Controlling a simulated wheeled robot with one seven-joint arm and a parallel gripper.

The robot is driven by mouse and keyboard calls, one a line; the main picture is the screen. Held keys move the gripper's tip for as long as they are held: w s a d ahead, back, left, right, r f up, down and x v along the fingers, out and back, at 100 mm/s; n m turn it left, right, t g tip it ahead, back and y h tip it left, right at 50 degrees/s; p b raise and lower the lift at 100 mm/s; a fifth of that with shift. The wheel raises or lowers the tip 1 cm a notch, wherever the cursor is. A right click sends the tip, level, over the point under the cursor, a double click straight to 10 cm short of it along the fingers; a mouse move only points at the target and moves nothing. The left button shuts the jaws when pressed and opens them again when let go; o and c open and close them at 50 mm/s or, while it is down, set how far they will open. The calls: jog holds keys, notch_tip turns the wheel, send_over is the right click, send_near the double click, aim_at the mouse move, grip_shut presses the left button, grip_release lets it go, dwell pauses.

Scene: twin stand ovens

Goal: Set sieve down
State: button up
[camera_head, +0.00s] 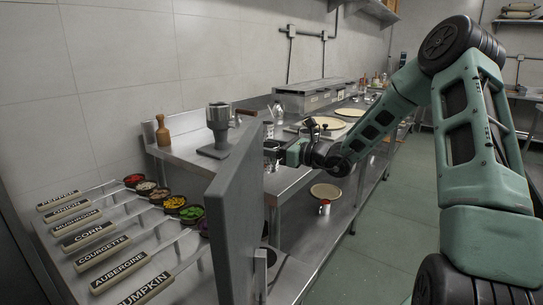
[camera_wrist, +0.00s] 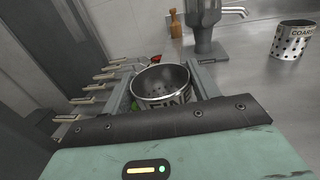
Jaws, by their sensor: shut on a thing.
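My gripper (camera_wrist: 165,90) is shut on a metal sieve (camera_wrist: 161,84), a perforated cup labelled "FINE", with its open top towards the wrist camera. In the head view my gripper (camera_head: 277,151) is beside the tall grey panel, over the steel counter (camera_head: 185,150). The panel's edge is close to the held sieve there, which is small and hard to make out. In the wrist view a second perforated cup, labelled "COARSE" (camera_wrist: 291,41), stands on the counter at the right. I cannot tell whether the held sieve touches any surface.
A grey machine with a spout (camera_head: 218,130) and a wooden mill (camera_head: 162,133) stand on the counter. A tall grey panel (camera_head: 238,220) rises in front. Several labelled long-handled scoops (camera_head: 95,235) lie at the left. Bare counter shows around the COARSE cup in the wrist view.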

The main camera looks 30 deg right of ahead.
jog(key=shift+f, duration=1.4)
jog(key=shift+f, duration=0.1)
jog(key=o, duration=1)
jog(key=shift+o, duration=0.2)
jog(key=shift+r, duration=0.2)
jog(key=v, duration=1.2)
